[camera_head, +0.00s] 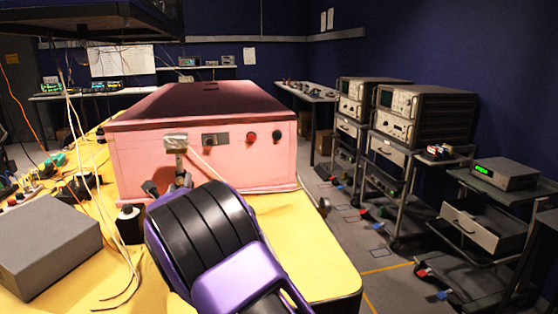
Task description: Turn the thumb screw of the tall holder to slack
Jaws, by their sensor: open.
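A tall holder stands in front of the pink foam enclosure (150,160), with a pale block (176,141) at its top on a thin upright post (180,162). A dark grey collar (183,179) is on the post, and a dark knob-like piece (150,188) sticks out at its left. I cannot tell for sure that this piece is the thumb screw. My purple and black arm covers the lower part of the holder. My gripper is hidden behind my arm, so I cannot see whether it touches the holder.
A black cylinder with a pale top (130,222) stands left of my arm. A grey box (48,243) and loose cables lie on the yellow bench (325,262) at left. The bench's right front is clear. Instrument carts (420,115) stand across the aisle at right.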

